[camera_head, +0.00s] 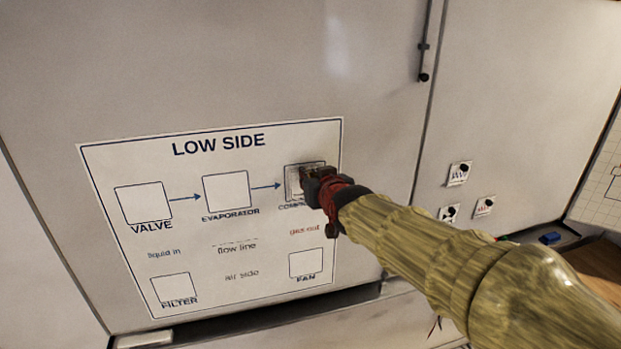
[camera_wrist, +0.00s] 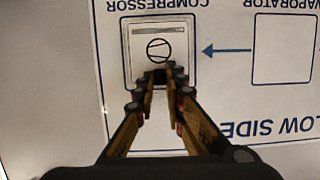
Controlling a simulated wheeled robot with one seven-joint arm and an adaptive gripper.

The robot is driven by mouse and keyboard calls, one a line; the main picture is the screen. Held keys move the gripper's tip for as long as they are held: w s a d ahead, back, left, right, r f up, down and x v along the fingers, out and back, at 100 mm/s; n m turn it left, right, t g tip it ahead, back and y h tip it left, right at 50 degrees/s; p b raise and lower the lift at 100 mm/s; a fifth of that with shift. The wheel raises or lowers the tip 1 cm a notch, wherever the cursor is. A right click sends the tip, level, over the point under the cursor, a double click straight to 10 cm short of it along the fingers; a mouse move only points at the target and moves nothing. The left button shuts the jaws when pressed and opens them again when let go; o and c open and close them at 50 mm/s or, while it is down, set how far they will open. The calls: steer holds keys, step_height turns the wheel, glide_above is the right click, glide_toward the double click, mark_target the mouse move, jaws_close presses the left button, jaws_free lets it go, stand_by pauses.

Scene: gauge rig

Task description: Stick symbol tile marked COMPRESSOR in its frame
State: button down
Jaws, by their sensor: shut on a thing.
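The symbol tile (camera_wrist: 150,66) is a pale square with a circle crossed by two lines. In the wrist view it lies within the outline of the COMPRESSOR frame (camera_wrist: 192,20) on the LOW SIDE chart. My gripper (camera_head: 314,180) is at that frame, at the chart's upper right, and hides part of it. In the wrist view my gripper (camera_wrist: 160,78) has its fingertips closed together at the tile's edge, shut on the tile. A dark part shows between the tips. I cannot tell whether the tile's back touches the chart.
The VALVE (camera_head: 143,204), EVAPORATOR (camera_head: 227,191), FILTER (camera_head: 171,288) and FAN (camera_head: 306,264) frames are blank. A dark vertical rod (camera_head: 424,45) hangs above. A ledge runs below the chart.

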steer(key=shift+w+a, duration=0.1)
steer(key=shift+w, duration=0.3)
stand_by(0.4)
steer(key=c, duration=1.9)
jaws_free()
steer(key=o, duration=0.4)
steer(key=shift+o, duration=1.4)
steer(key=shift+s, duration=0.1)
steer(key=s+d, duration=0.2)
steer(key=s, duration=0.6)
steer(key=shift+s+d, duration=0.25)
steer(key=shift+s, duration=0.05)
